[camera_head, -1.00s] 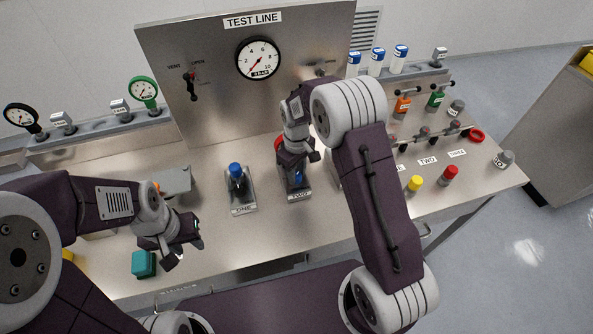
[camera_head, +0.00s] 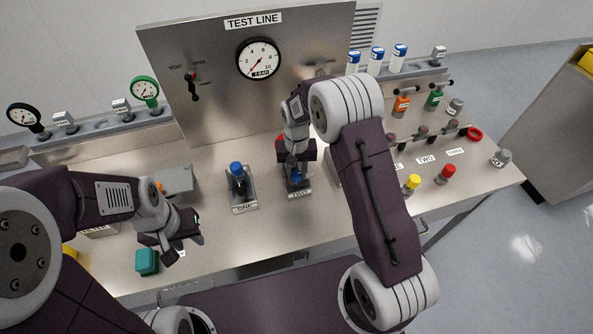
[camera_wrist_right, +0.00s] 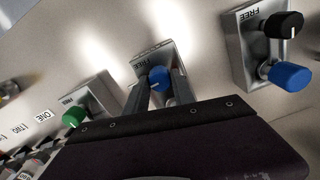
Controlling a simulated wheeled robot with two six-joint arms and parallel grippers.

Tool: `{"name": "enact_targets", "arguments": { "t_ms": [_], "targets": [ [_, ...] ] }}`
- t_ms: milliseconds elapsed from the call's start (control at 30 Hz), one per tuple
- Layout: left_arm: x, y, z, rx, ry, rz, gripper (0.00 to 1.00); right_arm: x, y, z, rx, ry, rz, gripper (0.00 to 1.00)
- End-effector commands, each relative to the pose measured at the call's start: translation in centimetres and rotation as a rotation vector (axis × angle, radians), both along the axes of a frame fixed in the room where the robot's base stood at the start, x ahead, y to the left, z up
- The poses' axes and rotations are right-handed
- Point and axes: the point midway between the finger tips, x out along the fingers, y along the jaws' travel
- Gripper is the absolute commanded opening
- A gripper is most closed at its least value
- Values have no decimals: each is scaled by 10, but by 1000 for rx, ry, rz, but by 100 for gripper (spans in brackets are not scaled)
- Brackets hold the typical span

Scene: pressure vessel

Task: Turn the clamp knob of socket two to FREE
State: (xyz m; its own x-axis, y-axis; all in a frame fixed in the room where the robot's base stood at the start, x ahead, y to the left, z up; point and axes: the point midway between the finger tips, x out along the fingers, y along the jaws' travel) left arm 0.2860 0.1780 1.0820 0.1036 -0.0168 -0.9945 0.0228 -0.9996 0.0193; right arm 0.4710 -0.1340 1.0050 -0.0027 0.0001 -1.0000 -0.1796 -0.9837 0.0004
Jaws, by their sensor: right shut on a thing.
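Socket two (camera_head: 299,193), a grey block with a TWO label, stands in front of the test panel. My right gripper (camera_head: 296,174) reaches down over it from above. In the right wrist view, a blue knob (camera_wrist_right: 158,78) on socket two sits between the two fingers of my right gripper (camera_wrist_right: 160,88), which is shut on it. The word FREE is printed on the plate beside the knob; the pointer direction is hard to read. My left gripper (camera_head: 184,244) hangs empty, its fingers apart, over the front left of the bench, near a teal block (camera_head: 147,261).
Socket one (camera_head: 243,200), with a blue top, stands left of socket two; it also shows in the right wrist view (camera_wrist_right: 252,60) with a black knob. A block with a green knob (camera_wrist_right: 74,117) is on the other side. Bottles and small valves crowd the bench's right.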

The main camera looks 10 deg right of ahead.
Motion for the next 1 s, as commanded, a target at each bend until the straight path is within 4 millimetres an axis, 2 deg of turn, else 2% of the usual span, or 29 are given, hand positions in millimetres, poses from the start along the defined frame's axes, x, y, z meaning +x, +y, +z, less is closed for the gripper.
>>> {"name": "enact_targets", "arguments": {
  "t_ms": [33,700,733,767,800,1000],
  "targets": [
    [0,0,1,0,0,0,36,4,0,3,0,-14,-15,0],
    [0,0,2,0,0,0,36,5,0,4,2,-17,-64,0],
    [0,0,2,0,0,0,36,5,0,4,2,-17,-64,38],
    [0,0,2,0,0,0,36,5,0,4,1,-16,-64,46],
    [0,0,2,0,0,0,36,4,0,3,1,-14,-64,52],
    [0,0,1,0,0,0,36,3,0,2,0,-8,-63,52]
  ]
}}
